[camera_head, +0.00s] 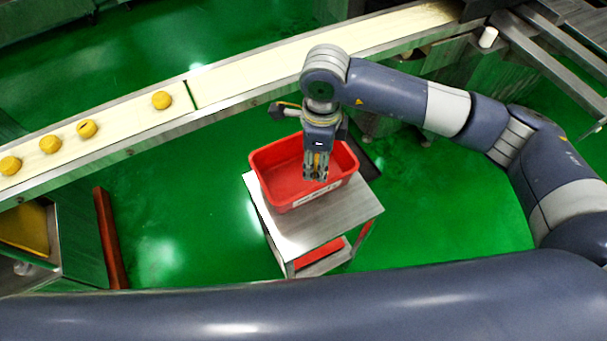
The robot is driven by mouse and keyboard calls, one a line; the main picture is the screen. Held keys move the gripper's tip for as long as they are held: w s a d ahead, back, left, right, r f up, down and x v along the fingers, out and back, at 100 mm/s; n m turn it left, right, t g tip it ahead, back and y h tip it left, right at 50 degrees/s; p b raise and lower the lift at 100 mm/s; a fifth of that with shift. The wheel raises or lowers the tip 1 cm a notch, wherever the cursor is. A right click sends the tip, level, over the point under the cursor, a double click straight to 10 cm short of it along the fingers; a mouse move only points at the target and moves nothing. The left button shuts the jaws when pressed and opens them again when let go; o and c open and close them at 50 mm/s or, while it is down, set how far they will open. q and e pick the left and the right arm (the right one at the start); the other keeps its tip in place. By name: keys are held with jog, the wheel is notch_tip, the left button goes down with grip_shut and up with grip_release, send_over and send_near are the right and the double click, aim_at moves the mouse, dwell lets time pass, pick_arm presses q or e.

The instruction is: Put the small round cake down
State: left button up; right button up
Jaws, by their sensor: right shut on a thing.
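My right gripper (316,174) points down over the red crate (265,178), with its fingers inside the crate's outline in the camera_head view. It is shut on the small round cake (317,163), of which only a little yellow shows between the fingers. The fingers hide the rest of the cake, and I cannot tell whether it touches the crate's floor. The visible part of the crate's inside looks empty. My left gripper is out of view.
The crate stands on a small metal cart (325,229) on the green floor. A cream conveyor belt (235,87) runs diagonally behind it, carrying several yellow round cakes (88,128) at the left. A large arm link of mine crosses the bottom of the view.

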aim_at(291, 194)
jog(key=a+f+m+p, duration=0.1)
jog(key=a+f+m, duration=0.1)
jog(key=a+m, duration=0.5)
jog(key=shift+m, duration=0.8)
jog(key=f, duration=0.3)
jog(key=f+p, duration=0.1)
jog(key=f, duration=0.2)
jog(key=d+f+p, duration=0.1)
jog(key=f, duration=0.3)
jog(key=shift+w, duration=0.15)
jog(key=shift+f, duration=0.3)
jog(key=o, duration=0.8)
jog(key=shift+c, duration=0.2)
jog(key=shift+r, duration=0.1)
jog(key=shift+r, duration=0.55)
notch_tip(291, 194, up, 11)
jog(key=b, duration=0.2)
